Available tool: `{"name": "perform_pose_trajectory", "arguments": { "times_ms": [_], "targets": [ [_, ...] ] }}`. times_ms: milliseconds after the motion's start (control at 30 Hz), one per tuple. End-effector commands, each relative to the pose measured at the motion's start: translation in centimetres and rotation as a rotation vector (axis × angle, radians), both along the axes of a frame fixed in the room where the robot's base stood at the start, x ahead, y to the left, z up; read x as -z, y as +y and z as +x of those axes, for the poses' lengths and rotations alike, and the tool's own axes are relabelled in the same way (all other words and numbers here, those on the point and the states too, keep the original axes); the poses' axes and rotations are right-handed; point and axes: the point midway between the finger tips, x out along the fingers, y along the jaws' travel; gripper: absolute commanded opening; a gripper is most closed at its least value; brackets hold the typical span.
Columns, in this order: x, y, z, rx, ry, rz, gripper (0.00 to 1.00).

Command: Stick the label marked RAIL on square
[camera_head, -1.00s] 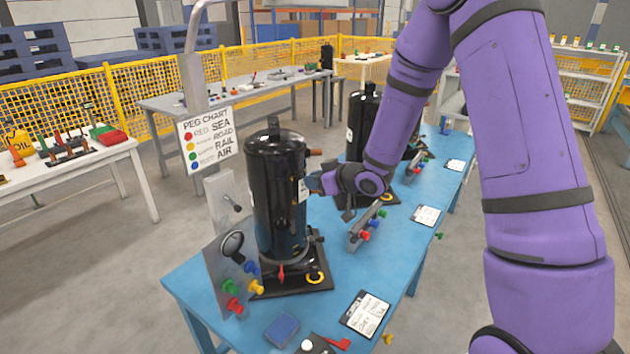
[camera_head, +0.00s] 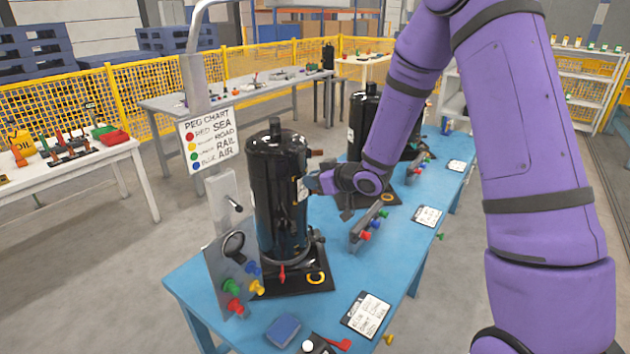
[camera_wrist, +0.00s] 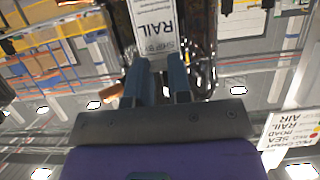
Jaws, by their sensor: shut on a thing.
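The white label marked RAIL (camera_wrist: 153,25) lies just past my fingertips in the wrist view, with SHIP BY under the word. My gripper (camera_wrist: 160,75) is shut on its near edge. In the head view the label (camera_head: 302,190) shows as a small white patch at the right side of the near black compressor (camera_head: 273,195). My gripper (camera_head: 318,183) is beside it, level with the compressor's middle. The label looks close to upright, with at most a slight tilt. I cannot tell whether its face touches the compressor.
The compressor stands on a dark base on the blue table (camera_head: 330,270). A peg panel (camera_head: 228,275) is at its left and another (camera_head: 368,225) at its right. A second compressor (camera_head: 362,125) stands behind. The peg chart (camera_head: 208,138) hangs at the left.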

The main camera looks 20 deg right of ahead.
Motion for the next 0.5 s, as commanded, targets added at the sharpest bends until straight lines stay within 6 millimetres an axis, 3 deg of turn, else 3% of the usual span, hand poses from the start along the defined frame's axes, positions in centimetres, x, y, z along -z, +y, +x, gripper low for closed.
{"name": "perform_pose_trajectory", "arguments": {
  "times_ms": [500],
  "targets": [
    [-0.02, 0.42, 0.55, -0.001, -0.001, 0.001, 0.00]
  ]
}}
